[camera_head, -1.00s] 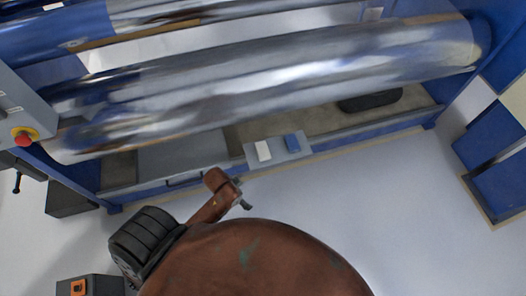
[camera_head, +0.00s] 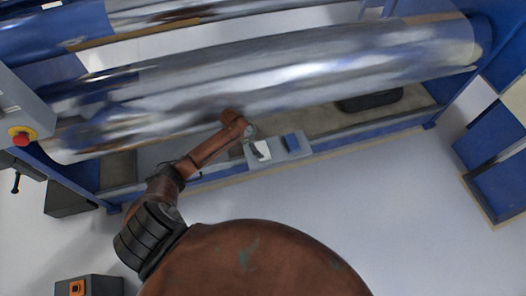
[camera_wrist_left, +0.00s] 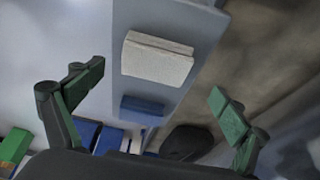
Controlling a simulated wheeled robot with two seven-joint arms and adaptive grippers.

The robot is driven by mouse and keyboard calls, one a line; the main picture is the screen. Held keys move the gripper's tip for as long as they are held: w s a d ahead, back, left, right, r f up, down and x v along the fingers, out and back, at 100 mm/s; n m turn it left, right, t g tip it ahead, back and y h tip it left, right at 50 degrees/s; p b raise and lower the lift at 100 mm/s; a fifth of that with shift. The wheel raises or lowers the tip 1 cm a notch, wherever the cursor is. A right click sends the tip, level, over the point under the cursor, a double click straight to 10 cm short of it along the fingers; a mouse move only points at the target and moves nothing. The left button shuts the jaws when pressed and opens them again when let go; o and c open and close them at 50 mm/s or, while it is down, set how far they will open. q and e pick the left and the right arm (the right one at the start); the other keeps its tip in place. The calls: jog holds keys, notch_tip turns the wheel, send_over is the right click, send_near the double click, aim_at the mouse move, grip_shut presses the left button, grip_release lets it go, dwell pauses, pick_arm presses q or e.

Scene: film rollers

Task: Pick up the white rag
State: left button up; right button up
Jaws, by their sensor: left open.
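The white rag (camera_head: 262,150) lies flat on a small grey shelf (camera_head: 276,158) below the big roller. It also shows in the left wrist view (camera_wrist_left: 157,60) as a folded white block, ahead of and between the spread fingers. My left gripper (camera_head: 254,143) is right at the rag's upper left side in the head view and partly covers it. In the left wrist view my left gripper (camera_wrist_left: 150,95) is open and empty, with its green fingers wide apart and apart from the rag. A blue rag (camera_head: 292,142) lies on the same shelf to the right. My right gripper is not in view.
A large shiny film roller (camera_head: 290,75) spans the view just above my left arm. A dark object (camera_head: 369,101) lies under the roller. The floor at lower right is clear.

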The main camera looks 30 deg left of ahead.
aim_at(262, 149)
pick_arm(q)
jog(key=b+x, duration=0.2)
jog(key=x, duration=0.3)
jog(key=shift+d+f, duration=0.3)
jog(key=shift+f, duration=0.1)
jog(key=shift+r, duration=0.1)
jog(key=shift+c, duration=0.5)
jog(key=c, duration=1.1)
jog(key=shift+o, duration=0.2)
jog(key=shift+r, duration=0.1)
